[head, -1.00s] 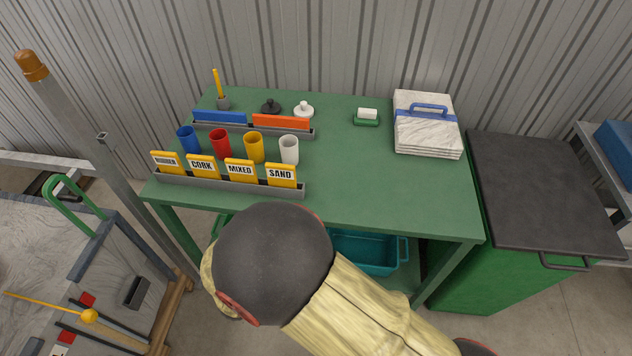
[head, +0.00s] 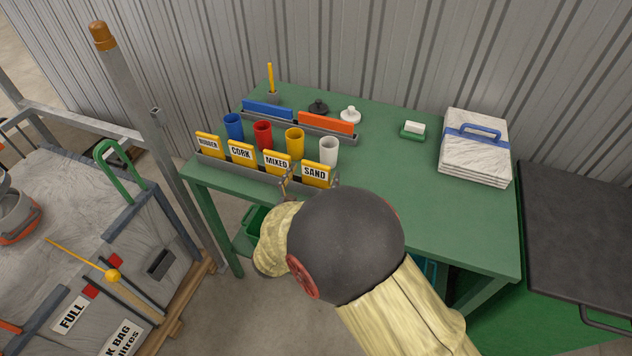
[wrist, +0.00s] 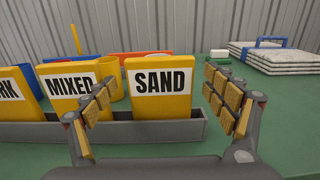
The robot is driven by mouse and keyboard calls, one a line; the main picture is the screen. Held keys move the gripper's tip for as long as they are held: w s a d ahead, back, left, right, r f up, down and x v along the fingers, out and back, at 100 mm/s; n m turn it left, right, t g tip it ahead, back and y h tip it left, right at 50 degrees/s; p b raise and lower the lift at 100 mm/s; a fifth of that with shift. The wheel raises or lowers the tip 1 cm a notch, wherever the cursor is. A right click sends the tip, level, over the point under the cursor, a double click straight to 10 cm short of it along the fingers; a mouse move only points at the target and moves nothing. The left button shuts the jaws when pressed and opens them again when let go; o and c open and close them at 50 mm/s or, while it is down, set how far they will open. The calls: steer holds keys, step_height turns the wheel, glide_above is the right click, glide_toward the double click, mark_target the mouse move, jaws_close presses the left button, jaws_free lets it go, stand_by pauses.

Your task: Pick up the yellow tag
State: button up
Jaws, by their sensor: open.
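Several yellow tags with black lettering on white stand upright in a grey slotted rack (head: 240,171) at the table's front left edge. They are the RUBBER tag (head: 209,145), the CORK tag (head: 242,153), the MIXED tag (head: 277,161) and the SAND tag (head: 316,174). My gripper (wrist: 160,90) is open and empty, its fingers apart to the left and right of the SAND tag in the wrist view. The left finger overlaps the MIXED tag there. Whether the fingertips reach the SAND tag's depth I cannot tell. In the head view my arm hides most of the gripper.
Blue (head: 233,126), red (head: 263,134), yellow (head: 295,141) and white (head: 328,150) cups stand close behind the tags. A second rack with a blue and an orange block (head: 325,122) is farther back. The green table (head: 430,210) is clear in its right front part.

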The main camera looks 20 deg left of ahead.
steer(key=shift+w+d+f, duration=0.1)
steer(key=shift+w, duration=0.7)
steer(key=shift+c, duration=0.5)
steer(key=c, duration=1.1)
steer(key=shift+c, duration=0.3)
